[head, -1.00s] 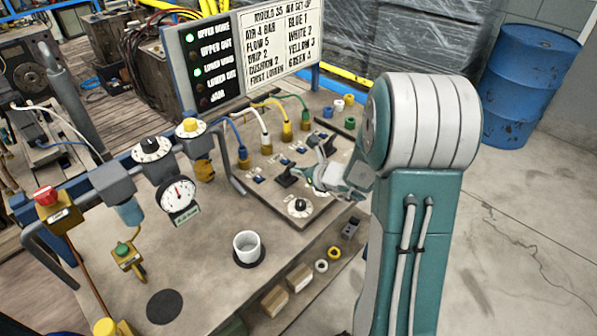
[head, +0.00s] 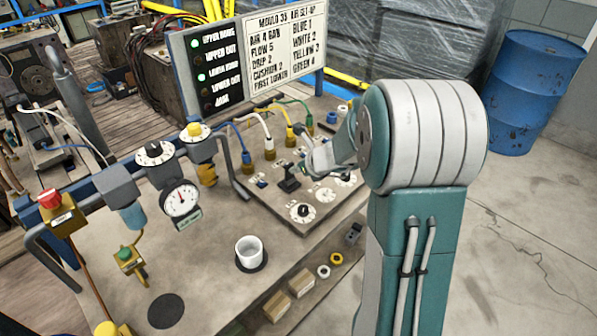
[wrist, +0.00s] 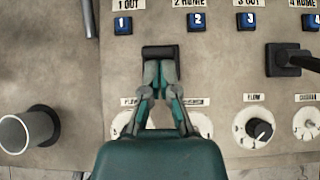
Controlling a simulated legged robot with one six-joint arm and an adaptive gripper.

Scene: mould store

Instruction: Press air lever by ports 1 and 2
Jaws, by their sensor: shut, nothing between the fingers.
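The lever panel (head: 268,203) lies on the bench with two black levers. The lever by ports 1 and 2 (wrist: 160,52) shows as a black block below the blue "1 OUT" (wrist: 123,25) and "2 HOME" (wrist: 196,22) markers. In the head view this lever (head: 289,181) stands on the panel. My gripper (wrist: 162,78) is shut and empty, its fingertips overlapping the block's lower edge in the wrist view. Contact is not shown. The second lever (wrist: 288,60) is at the right, by ports 3 and 4.
Dials (head: 303,212) line the panel's front; my gripper partly covers two in the wrist view. Coloured hoses (head: 266,125) plug in behind the markers. A white cup (head: 249,250) stands left of the panel. The sign board (head: 282,45) shows green lights at upper home and lower home.

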